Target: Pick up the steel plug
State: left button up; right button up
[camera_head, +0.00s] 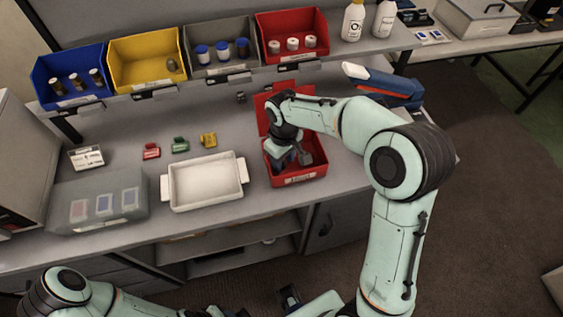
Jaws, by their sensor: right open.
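I cannot make out a steel plug for sure. A small greyish object (172,65) sits in the yellow bin (148,80), too small to identify. My right gripper (293,163) points down into the open red box (302,179) on the bench, with its jaws open. The gripper and wrist hide much of the box's inside, so I cannot tell what lies between or under the fingers. My left arm shows at the bottom left. A dark part at the bottom middle may be its gripper, but its jaws are unclear.
A white tray (204,203) stands left of the red box. Small red (151,151), green (180,145) and yellow (208,140) pieces lie behind it. A translucent case (98,207) is at the left. Blue, grey and red bins line the shelf behind. A blue device (385,84) stands right.

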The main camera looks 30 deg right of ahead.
jog(key=shift+f, duration=0.2)
grip_shut()
jog(key=shift+r, duration=0.2)
